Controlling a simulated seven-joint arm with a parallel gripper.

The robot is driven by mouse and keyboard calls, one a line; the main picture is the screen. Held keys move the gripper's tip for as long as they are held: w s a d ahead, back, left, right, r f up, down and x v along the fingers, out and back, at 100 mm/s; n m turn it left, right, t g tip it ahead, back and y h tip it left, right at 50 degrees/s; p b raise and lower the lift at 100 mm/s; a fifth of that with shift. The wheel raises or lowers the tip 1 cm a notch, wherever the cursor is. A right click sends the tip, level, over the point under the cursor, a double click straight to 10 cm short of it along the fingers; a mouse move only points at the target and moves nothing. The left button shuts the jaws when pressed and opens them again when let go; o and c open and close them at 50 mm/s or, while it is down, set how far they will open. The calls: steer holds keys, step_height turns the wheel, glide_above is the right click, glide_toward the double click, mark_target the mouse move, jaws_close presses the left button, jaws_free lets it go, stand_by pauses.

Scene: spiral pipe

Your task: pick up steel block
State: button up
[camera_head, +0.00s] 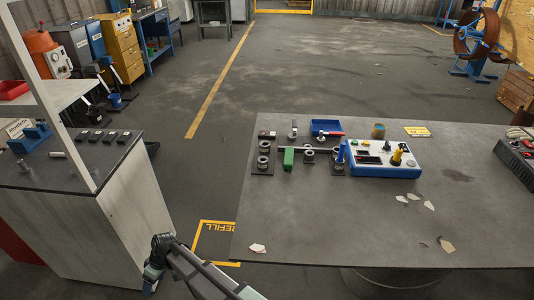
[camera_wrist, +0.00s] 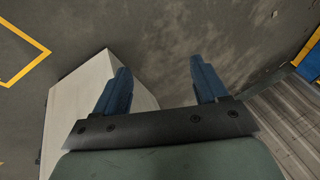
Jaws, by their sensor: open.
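My gripper (camera_wrist: 160,66) is open and empty in the wrist view, its two blue fingers wide apart above the floor and a pale cabinet. In the head view my arm comes in at the bottom, left of the grey table (camera_head: 330,225), and I cannot make out the fingers there. Small metal and dark parts stand at the back left of the table, among them a small grey metal piece (camera_head: 294,132) and a green block (camera_head: 289,157). They are too small to tell surely which is the steel block. None of them shows in the wrist view.
A blue-and-white control box (camera_head: 384,160), a blue tray (camera_head: 325,127) and a rusty cup (camera_head: 378,131) stand near the parts. Pale shards (camera_head: 429,205) lie on the table. A white-sided cabinet (camera_head: 118,215) stands left. The table's front middle is mostly clear.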

steer(key=a+r+n+y, duration=0.1)
steer(key=a+r+n, duration=0.2)
steer(key=a+r, duration=0.95)
steer(key=w+r, duration=0.4)
steer(key=w, duration=0.1)
steer(key=w+d+r+t, duration=0.1)
steer(key=w+d+r, duration=0.45)
steer(key=w, duration=0.45)
steer(key=w+d+r, duration=0.5)
steer(key=w+d, duration=0.2)
steer(key=w, duration=0.4)
steer(key=t, duration=0.2)
glide_toward(268, 133)
steer(key=shift+s+a+f+m+h, duration=0.2)
steer(key=shift+s+a+f, duration=0.15)
steer(key=shift+f, duration=0.15)
steer(key=shift+s+a+f+m+h, duration=0.1)
steer(key=shift+s+a+f+h, duration=0.1)
steer(key=shift+s+a+f, duration=0.25)
steer(key=shift+w+x, duration=0.2)
steer(key=shift+x, duration=0.8)
steer(key=shift+w+x, duration=0.25)
steer(key=shift+x, duration=0.75)
steer(key=shift+w+x, duration=0.2)
steer(key=shift+x, duration=0.75)
steer(key=shift+c, duration=0.3)
